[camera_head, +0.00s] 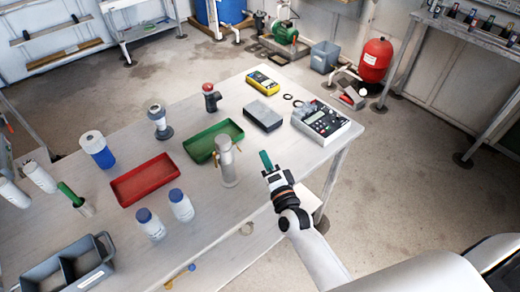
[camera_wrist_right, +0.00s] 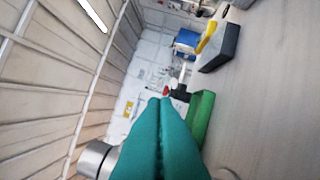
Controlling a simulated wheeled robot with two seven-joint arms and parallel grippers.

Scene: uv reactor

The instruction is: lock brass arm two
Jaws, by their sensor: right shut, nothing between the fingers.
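A steel cylinder (camera_head: 228,170), the reactor, stands upright on the table with small brass arms near its upper end, one on the left (camera_head: 214,158) and one on the right (camera_head: 238,149). Which one is arm two, and whether either is locked, I cannot tell. My right gripper (camera_head: 266,160) has teal fingers and is just right of the cylinder, apart from it. Its fingers are pressed together and empty in the wrist view (camera_wrist_right: 158,135). There, part of the steel cylinder (camera_wrist_right: 95,160) shows at the lower left; no brass arm is clear. My left gripper is not in view.
A green tray (camera_head: 199,148) lies behind the cylinder and a red tray (camera_head: 146,184) to its left. White bottles (camera_head: 150,226) with blue caps stand at the front left. A grey box (camera_head: 263,118) and a meter (camera_head: 324,124) are at the back right. The table's right edge is near my gripper.

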